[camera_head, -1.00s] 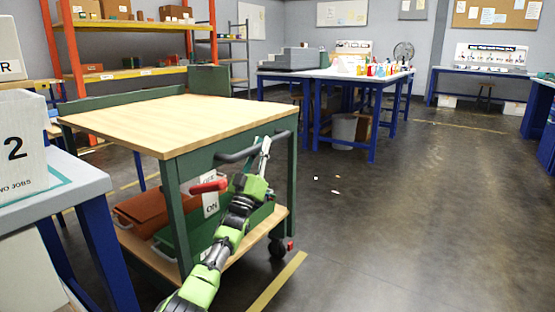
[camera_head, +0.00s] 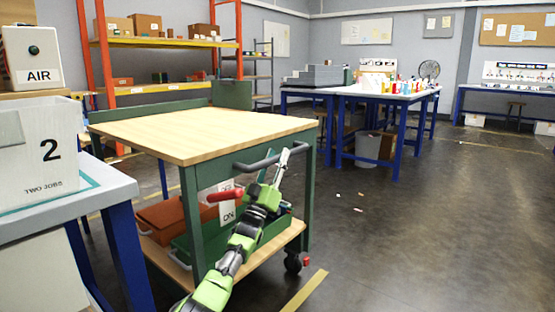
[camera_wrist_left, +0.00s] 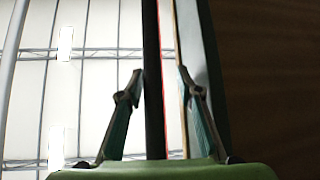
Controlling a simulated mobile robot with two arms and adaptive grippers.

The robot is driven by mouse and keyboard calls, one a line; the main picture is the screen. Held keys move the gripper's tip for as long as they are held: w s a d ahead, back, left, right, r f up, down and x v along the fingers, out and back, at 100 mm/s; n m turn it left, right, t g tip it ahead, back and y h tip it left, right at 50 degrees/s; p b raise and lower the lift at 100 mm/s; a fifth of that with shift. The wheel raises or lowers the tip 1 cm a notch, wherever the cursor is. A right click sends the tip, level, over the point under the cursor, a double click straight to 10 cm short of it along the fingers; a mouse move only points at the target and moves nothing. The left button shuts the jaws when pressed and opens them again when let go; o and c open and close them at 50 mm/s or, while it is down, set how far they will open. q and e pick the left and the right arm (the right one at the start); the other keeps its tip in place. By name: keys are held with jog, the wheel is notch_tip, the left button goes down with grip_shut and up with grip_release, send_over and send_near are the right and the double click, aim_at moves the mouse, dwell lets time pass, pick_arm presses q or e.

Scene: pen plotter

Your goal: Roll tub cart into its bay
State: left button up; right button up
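The tub cart has a green frame and a pale wooden top (camera_head: 195,125). A reddish-brown tub (camera_head: 172,217) and a green tub (camera_head: 262,233) sit on its lower shelf. A dark bar handle (camera_head: 255,164) runs along its near end. A red lever (camera_head: 224,195) with a tag reading ON is below it. My left gripper (camera_head: 284,165) is at the handle's right part. In the left wrist view, the gripper (camera_wrist_left: 160,72) has its fingers apart on either side of a dark bar (camera_wrist_left: 153,80), with a gap on the right. My right gripper is not in view.
A grey table (camera_head: 60,205) with a bin marked 2 (camera_head: 38,150) stands close at the left. An orange-framed shelf (camera_head: 165,43) is behind the cart. A blue-legged table (camera_head: 350,90) stands farther back. Yellow floor tape (camera_head: 305,292) lies near the cart; floor at the right is clear.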

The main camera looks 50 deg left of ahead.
pick_arm(q)
jog(key=shift+d, duration=0.15)
jog(key=shift+d+f, duration=0.1)
jog(key=shift+f, duration=0.15)
jog(key=v, duration=1.1)
jog(key=shift+s, duration=0.3)
jog(key=shift+f, duration=0.1)
